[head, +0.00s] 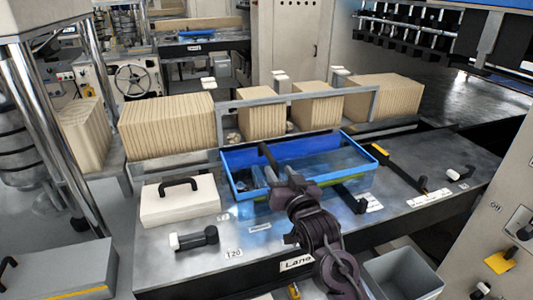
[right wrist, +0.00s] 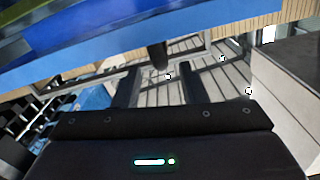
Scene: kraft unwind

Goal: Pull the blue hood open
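The blue hood (head: 300,165) is a low box with a blue rim and clear panels on the metal bench. A black handle bar (head: 266,153) shows over its left part. My right gripper (head: 278,178) reaches in from the bottom to the hood's front side, close to the bar. In the right wrist view the blue hood (right wrist: 190,35) crosses the top, and my right gripper's two dark fingers (right wrist: 160,88) stand apart. A dark rounded end (right wrist: 160,55) shows beyond the gap between them. Whether anything touches is unclear. My left gripper is not in view.
A white box with a black handle (head: 180,203) sits left of the hood. A black clamp (head: 195,238) lies in front of it. Stacks of brown card (head: 168,125) stand behind. A grey bin (head: 400,275) is at the lower right. The bench right of the hood holds small black fittings.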

